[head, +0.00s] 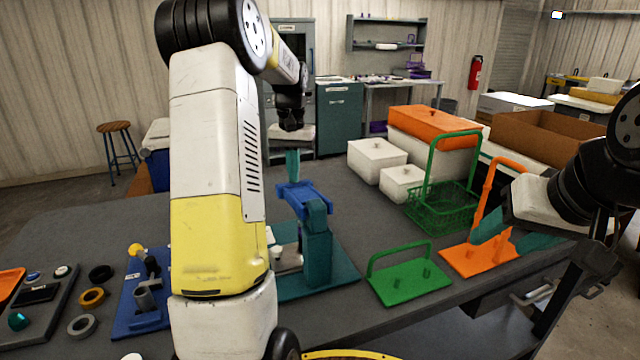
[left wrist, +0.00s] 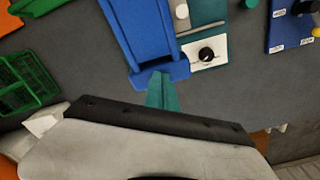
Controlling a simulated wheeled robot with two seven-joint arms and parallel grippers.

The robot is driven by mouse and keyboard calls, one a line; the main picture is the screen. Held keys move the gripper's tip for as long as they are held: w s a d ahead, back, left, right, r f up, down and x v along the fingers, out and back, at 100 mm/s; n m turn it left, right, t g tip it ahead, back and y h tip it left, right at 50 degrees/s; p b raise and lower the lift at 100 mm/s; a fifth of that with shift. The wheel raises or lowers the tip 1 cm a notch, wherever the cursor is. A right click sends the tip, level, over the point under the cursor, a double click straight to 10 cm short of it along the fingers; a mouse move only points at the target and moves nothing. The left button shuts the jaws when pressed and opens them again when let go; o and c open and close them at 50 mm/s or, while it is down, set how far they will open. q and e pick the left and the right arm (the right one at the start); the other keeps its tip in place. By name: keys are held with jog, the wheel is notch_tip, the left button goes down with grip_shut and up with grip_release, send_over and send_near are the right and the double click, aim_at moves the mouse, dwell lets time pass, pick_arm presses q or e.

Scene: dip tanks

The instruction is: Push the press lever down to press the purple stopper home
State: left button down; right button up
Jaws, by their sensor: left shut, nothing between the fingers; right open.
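The press has a teal post (head: 317,258) on a teal base (head: 338,277) and a blue lever (head: 306,195) with a crossbar handle. The lever also fills the top of the left wrist view (left wrist: 152,30). My left gripper (head: 292,178) is shut and empty, pointing down at the crossbar; its teal fingertips (left wrist: 161,78) overlap the bar's edge. I cannot tell whether they touch it. A small white vessel (head: 276,253) shows beside the post, partly behind my left arm. I cannot make out the purple stopper. My right gripper (head: 511,238) is open and empty at the right.
A green rack (head: 408,286) and an orange rack (head: 478,262) stand right of the press. A green wire basket (head: 440,208) and white boxes (head: 376,158) are behind them. A blue fixture (head: 140,300) and rings (head: 92,296) lie left.

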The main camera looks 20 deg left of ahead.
pick_arm(q)
jog(key=shift+s+f, duration=0.1)
jog(key=shift+f, duration=0.3)
jog(key=shift+s+d+f, duration=0.1)
jog(key=shift+f, duration=0.55)
jog(key=shift+r, duration=0.1)
dwell(0.4)
notch_tip(320, 180, up, 13)
dwell(1.3)
